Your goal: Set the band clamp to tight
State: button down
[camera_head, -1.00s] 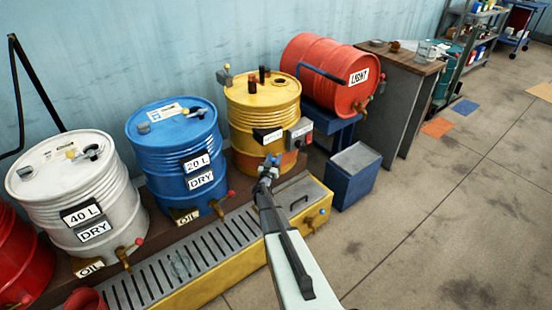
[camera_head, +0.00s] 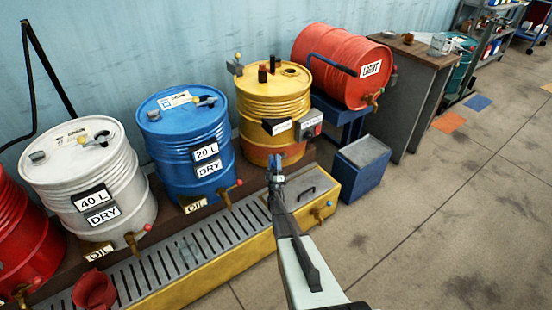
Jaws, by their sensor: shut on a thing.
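A yellow drum (camera_head: 262,103) stands upright at the back, with an orange band (camera_head: 291,155) round its lower part. My gripper (camera_head: 275,163) is in front of the drum's lower front, at the height of this band. It is shut on a small part that is too small and too covered by the fingers to make out. I cannot tell the band clamp apart here, or whether it is tight or loose.
A blue drum (camera_head: 185,140) and a white drum (camera_head: 125,185) stand to the left. A red drum (camera_head: 325,65) lies on a blue stand to the right. A yellow drip tray with a grate (camera_head: 200,245) runs in front; a blue bin (camera_head: 362,175) stands right.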

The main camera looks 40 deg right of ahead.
jog(key=shift+a+f+n+t+y, duration=0.1)
jog(key=shift+f+n+t+y, duration=0.2)
jog(key=shift+n+t, duration=0.15)
jog(key=shift+a+f, duration=0.2)
jog(key=shift+f, duration=0.2)
jog(key=shift+a+f, duration=0.1)
jog(key=c, duration=0.9)
grip_release()
jog(key=shift+s, duration=0.1)
jog(key=v, duration=0.7)
